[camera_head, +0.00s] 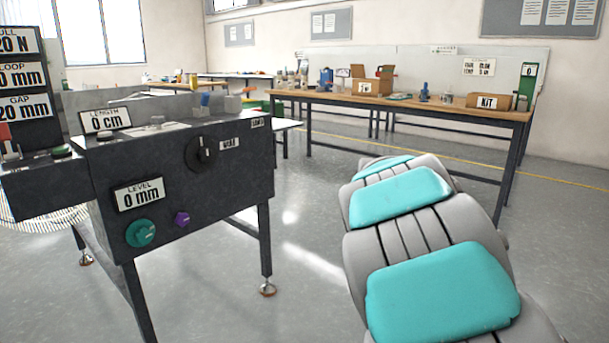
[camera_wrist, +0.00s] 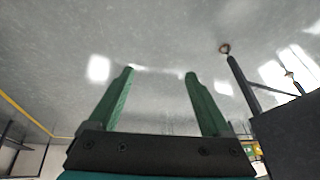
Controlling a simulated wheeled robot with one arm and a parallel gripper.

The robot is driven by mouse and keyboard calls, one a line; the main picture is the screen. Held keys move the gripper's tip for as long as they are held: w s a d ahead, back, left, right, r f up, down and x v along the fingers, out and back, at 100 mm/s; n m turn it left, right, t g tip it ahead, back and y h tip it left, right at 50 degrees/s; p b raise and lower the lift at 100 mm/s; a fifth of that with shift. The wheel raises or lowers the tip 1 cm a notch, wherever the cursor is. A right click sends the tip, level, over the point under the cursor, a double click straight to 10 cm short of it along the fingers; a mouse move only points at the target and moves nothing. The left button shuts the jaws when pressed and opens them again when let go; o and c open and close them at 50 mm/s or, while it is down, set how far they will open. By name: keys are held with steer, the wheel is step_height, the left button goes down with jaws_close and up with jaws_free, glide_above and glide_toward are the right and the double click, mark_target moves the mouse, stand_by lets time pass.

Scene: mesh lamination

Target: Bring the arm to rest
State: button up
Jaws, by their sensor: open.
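My gripper (camera_wrist: 159,72) shows in the wrist view with its two green fingers apart and nothing between them. Behind the fingers is only bare grey floor. In the head view my arm, grey with teal panels, reaches forward at the lower right, and the gripper itself is hidden there.
A dark machine (camera_head: 190,165) with a "LENGTH 0 cm" display (camera_head: 106,119), a "LEVEL 0 mm" display (camera_head: 138,194) and knobs stands at left. Its leg shows in the wrist view (camera_wrist: 243,82). A long workbench (camera_head: 400,101) with a KIT box (camera_head: 488,102) stands behind. Floor between is clear.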

steer(key=s+f+n+g, duration=0.1)
steer(key=s+n+g, duration=0.1)
steer(key=s, duration=1.9)
steer(key=s+f+n+g+p, duration=0.1)
steer(key=s+f+n+g, duration=0.1)
steer(key=s, duration=1.8)
steer(key=n+g, duration=0.1)
steer(key=g, duration=0.1)
steer(key=shift+s+f+g+y, duration=0.25)
steer(key=shift+s+g+y, duration=0.1)
steer(key=shift+g+y, duration=0.05)
